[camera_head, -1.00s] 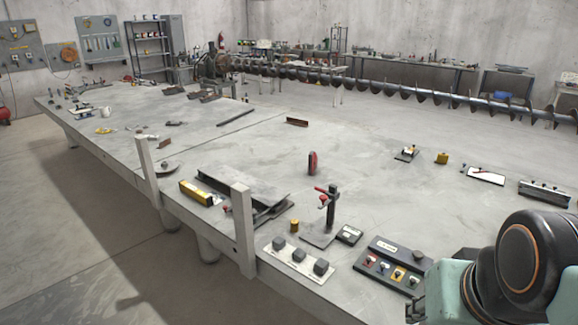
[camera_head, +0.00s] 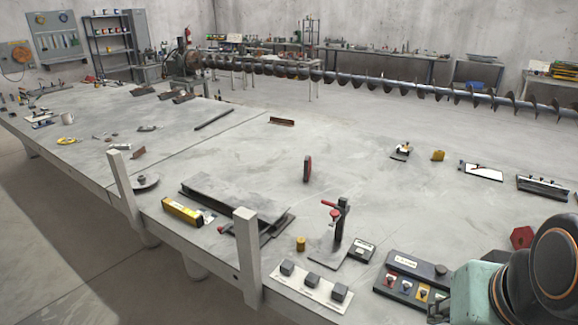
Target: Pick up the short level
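Part of my arm shows at the lower right, teal and black with an orange ring. My gripper cannot be made out, and the arm is far from the yellow block.
White posts (camera_head: 247,255) rise along the front edge. A red-handled clamp stand (camera_head: 338,225), a button box (camera_head: 410,275) and a plate with grey cubes (camera_head: 312,285) stand nearer me. The table's middle is mostly clear.

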